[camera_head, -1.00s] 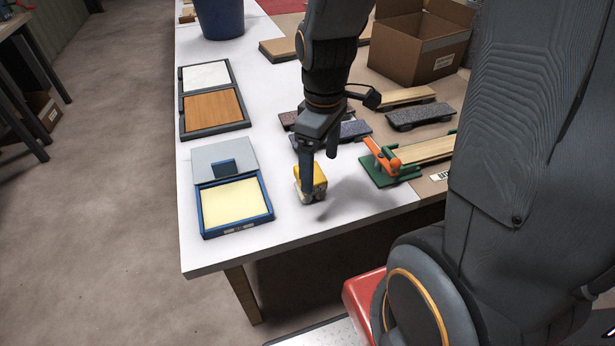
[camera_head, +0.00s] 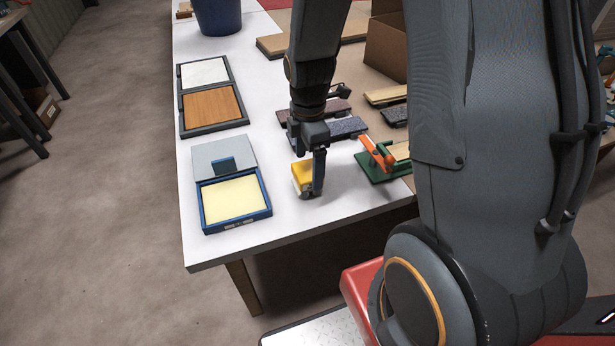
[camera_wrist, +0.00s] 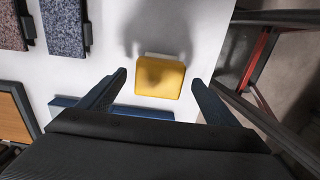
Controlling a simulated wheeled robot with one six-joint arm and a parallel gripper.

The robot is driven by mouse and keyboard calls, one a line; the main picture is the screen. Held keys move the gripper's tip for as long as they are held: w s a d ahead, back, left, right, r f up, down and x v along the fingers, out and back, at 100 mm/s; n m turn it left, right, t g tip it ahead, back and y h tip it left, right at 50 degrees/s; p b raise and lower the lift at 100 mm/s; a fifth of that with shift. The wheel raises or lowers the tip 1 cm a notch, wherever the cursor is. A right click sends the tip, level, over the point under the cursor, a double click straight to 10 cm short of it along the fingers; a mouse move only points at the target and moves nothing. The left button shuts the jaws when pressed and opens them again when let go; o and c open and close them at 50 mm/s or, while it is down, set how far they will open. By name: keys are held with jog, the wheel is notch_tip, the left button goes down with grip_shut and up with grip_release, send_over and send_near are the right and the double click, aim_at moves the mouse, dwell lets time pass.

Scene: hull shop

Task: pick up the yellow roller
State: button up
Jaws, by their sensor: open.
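The yellow roller (camera_head: 302,177) sits on the white table near its front edge, just right of the blue-framed box with the pale yellow pad. In the wrist view the yellow roller (camera_wrist: 160,77) shows its yellow top with a pale strip along one side. My gripper (camera_head: 317,184) is just above and beside it; one finger hides part of the roller's right side in the head view. In the wrist view my gripper (camera_wrist: 160,88) is open, its fingertips apart on either side of the roller, with gaps to both.
The blue-framed pad box (camera_head: 207,224) stands close left of the roller. A green fixture with an orange handle (camera_head: 376,152) is to the right. Dark sanding blocks (camera_head: 343,129) lie behind my gripper. The table's front edge (camera_head: 290,234) is near; bare white table lies between.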

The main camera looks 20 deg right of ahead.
aim_at(307, 170)
jog(key=shift+a+f, duration=0.2)
jog(key=shift+f, duration=1.6)
jog(key=c, duration=1.6)
notch_tip(307, 170, up, 10)
jog(key=shift+r+b, duration=0.1)
jog(key=shift+b, duration=0.2)
